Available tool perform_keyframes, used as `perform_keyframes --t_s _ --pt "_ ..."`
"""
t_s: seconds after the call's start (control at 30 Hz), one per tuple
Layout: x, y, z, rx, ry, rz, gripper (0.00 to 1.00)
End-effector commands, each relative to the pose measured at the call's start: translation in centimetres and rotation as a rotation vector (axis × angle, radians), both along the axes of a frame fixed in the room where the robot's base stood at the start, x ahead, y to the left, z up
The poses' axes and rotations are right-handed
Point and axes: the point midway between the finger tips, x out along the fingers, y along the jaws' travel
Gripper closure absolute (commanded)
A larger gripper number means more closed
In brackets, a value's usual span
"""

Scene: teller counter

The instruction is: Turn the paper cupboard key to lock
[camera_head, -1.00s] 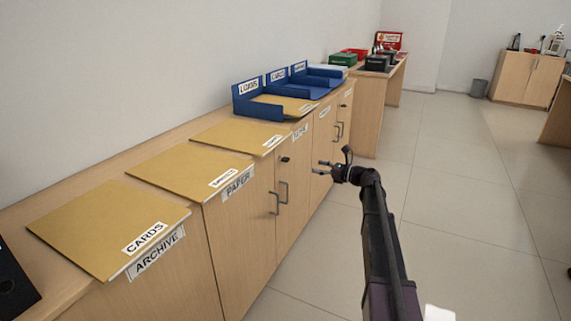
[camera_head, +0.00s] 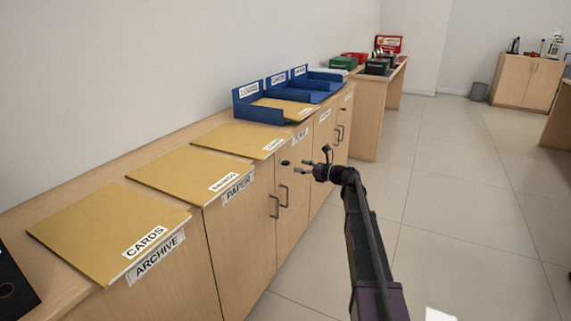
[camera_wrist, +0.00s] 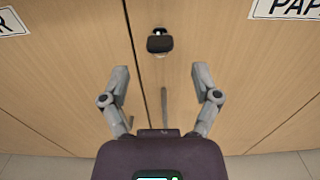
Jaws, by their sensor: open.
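The key (camera_head: 285,162) is a small dark piece on the front of the paper cupboard (camera_head: 262,215), near the top of the door seam. In the wrist view the black key head (camera_wrist: 160,43) stands out from a shiny lock beside the seam, and its bow looks wide across. My gripper (camera_head: 315,157) is in front of the doors, to the right of the key in the head view. In the wrist view my gripper (camera_wrist: 161,74) is open and empty. The key lies beyond its fingertips, roughly centred between them, with no contact visible.
Dark bar handles (camera_head: 284,196) stick out below the key; one shows between my fingers in the wrist view (camera_wrist: 163,105). Folders (camera_head: 190,174) and blue trays (camera_head: 258,103) lie on the cupboard top. The tiled floor (camera_head: 445,225) to the right is clear.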

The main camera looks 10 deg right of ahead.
Motion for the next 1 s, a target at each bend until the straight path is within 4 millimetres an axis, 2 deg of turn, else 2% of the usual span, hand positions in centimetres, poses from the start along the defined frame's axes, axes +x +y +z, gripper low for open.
perform_keyframes --t_s 0.2,0.4,0.6,0.9,0.93,1.0 --pt "2.1 2.8 0.0 0.000 0.000 0.001 0.20" --pt "3.4 4.5 0.0 0.000 0.000 0.001 0.20" --pt "3.9 5.3 0.0 0.000 0.000 0.000 0.20" --pt "3.9 5.4 0.0 0.000 0.000 0.000 0.20" --pt "3.9 5.4 0.0 0.000 0.000 0.000 0.23" --pt "3.9 5.4 0.0 0.000 0.000 0.000 0.44"
